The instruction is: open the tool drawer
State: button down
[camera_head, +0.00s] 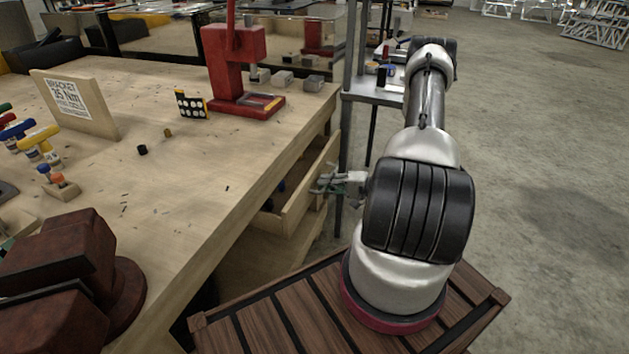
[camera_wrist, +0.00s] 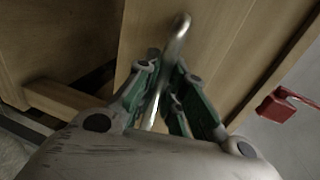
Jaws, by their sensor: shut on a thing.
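The tool drawer (camera_head: 294,196) is a wooden drawer under the workbench top, and it stands partly pulled out. Dark items show inside it, too small to tell. My gripper (camera_head: 322,184) is at the drawer's outer face. In the wrist view, the drawer front (camera_wrist: 205,45) carries a curved metal bar handle (camera_wrist: 178,38). My gripper (camera_wrist: 165,95) has its green-padded fingers on either side of this handle and is shut on it. The lower part of the handle is hidden between the fingers.
The wooden workbench (camera_head: 200,210) holds a red press (camera_head: 235,70), a bracket sign (camera_head: 75,105), a dark red vise (camera_head: 75,270) and several screwdrivers. A metal side table (camera_head: 370,90) stands behind my arm. Open concrete floor (camera_head: 550,200) lies to the right.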

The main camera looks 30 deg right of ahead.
jog(key=f+v, duration=0.2)
jog(key=v, duration=1)
jog(key=s+f+v, duration=0.1)
jog(key=f+v, duration=0.2)
jog(key=v, duration=1)
jog(key=shift+d+f, duration=0.25)
jog(key=shift+d, duration=0.05)
jog(key=c, duration=1.5)
grip_release()
jog(key=v, duration=1.2)
